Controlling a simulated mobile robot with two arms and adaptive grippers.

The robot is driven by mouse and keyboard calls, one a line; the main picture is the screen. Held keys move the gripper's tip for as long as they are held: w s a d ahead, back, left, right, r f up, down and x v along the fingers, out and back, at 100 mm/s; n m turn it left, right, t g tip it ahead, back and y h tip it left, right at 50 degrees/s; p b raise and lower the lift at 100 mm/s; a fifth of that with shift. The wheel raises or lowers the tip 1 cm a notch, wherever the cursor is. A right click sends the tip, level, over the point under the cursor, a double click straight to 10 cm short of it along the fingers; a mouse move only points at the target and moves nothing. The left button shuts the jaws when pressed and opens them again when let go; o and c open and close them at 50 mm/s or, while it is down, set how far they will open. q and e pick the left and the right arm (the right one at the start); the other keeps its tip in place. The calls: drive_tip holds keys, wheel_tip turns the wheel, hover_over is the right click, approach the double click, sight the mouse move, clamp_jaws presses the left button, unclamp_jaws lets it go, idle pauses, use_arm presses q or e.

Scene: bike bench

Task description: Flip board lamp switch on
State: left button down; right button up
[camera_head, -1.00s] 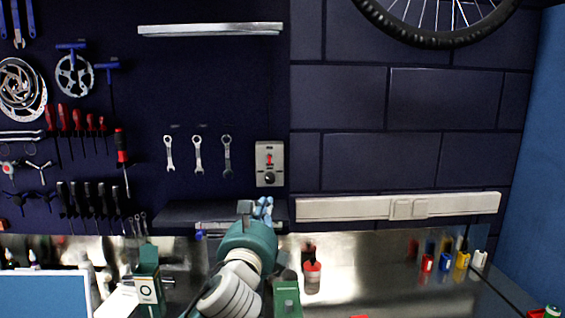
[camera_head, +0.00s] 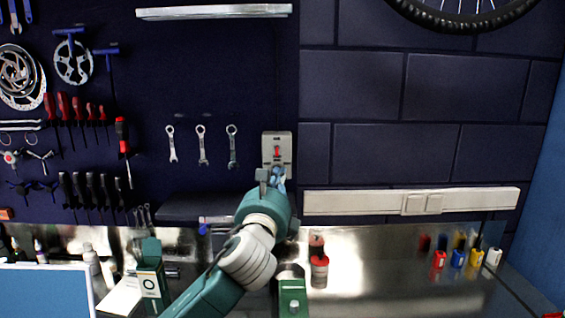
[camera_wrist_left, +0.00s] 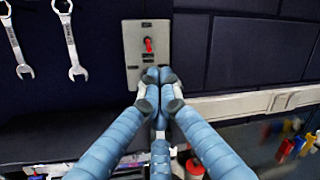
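The lamp switch is a small red toggle (camera_head: 277,152) on a grey plate (camera_head: 287,138) mounted on the dark tool board. In the left wrist view the red toggle (camera_wrist_left: 148,45) stands in the upper part of the plate (camera_wrist_left: 133,60). My left gripper (camera_head: 275,178) is in front of the plate's lower part, just below the toggle. In the left wrist view its blue fingers (camera_wrist_left: 158,78) come together at the tips, with nothing seen between them. They hide the plate's lower part. I cannot tell whether they touch the plate. The board lamp (camera_head: 214,12) is a bar above. My right gripper is not in view.
Several wrenches (camera_head: 202,146) hang left of the plate. A white socket rail (camera_head: 365,202) runs along the wall to the right. Below are the metal bench, a red-capped container (camera_head: 319,270) and a green box (camera_head: 151,280).

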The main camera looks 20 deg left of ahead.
sight(277, 151)
use_arm(q)
drive_tip(key=w, duration=0.3)
drive_tip(key=w+r+p, duration=0.1)
drive_tip(key=w, duration=0.1)
drive_tip(key=shift+a, duration=0.25)
drive_tip(key=shift+w, duration=0.35)
